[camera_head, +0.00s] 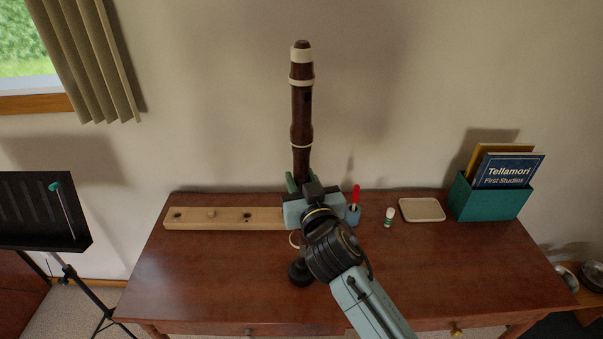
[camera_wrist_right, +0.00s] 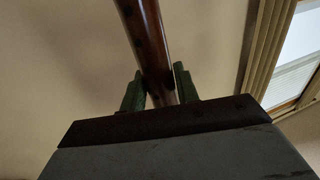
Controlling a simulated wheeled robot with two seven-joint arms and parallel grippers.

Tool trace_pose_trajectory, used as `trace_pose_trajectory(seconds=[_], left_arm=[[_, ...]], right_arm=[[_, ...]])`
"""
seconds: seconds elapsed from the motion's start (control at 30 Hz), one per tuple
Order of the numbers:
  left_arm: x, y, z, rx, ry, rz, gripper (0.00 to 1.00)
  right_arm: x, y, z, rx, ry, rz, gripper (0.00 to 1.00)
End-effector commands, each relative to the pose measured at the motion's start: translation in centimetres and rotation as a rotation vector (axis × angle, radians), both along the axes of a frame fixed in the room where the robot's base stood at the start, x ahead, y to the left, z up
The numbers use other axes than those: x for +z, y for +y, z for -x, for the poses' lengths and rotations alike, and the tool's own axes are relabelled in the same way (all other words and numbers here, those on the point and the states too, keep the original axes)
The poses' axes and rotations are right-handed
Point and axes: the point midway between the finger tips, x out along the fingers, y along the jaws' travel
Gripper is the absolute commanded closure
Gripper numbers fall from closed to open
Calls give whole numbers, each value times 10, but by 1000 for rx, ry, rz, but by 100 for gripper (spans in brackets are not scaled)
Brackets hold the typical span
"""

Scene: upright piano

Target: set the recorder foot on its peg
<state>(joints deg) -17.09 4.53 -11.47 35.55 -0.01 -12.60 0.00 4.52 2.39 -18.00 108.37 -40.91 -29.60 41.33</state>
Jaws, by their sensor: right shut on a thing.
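My right gripper (camera_head: 300,183) is shut on a dark brown recorder piece (camera_head: 302,115) with cream rings. The piece stands upright, rising high above the green fingers. In the right wrist view it shows as a brown tube (camera_wrist_right: 149,45) between the fingers (camera_wrist_right: 160,95). A pale wooden peg rack (camera_head: 228,222) lies to the left, with a short peg (camera_head: 211,213) between two dark holes. The rack's right end is hidden behind my gripper. My left gripper is not in view.
A blue pot with a red-handled tool (camera_head: 355,198), a small white-capped bottle (camera_head: 389,217), a cream tray (camera_head: 422,209) and a teal book box (camera_head: 489,200) stand to the right. A music stand (camera_head: 45,212) is beyond the left edge.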

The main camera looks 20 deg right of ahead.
Motion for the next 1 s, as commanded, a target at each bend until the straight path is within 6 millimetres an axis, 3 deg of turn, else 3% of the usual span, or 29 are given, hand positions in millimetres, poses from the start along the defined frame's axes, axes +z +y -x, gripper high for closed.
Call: trace_pose_trajectory(seconds=[0.4,1.0], left_arm=[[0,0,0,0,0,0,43],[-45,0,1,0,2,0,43]], right_arm=[[0,0,1,0,-1,5,100],[-52,0,1,1,-1,6,100]])
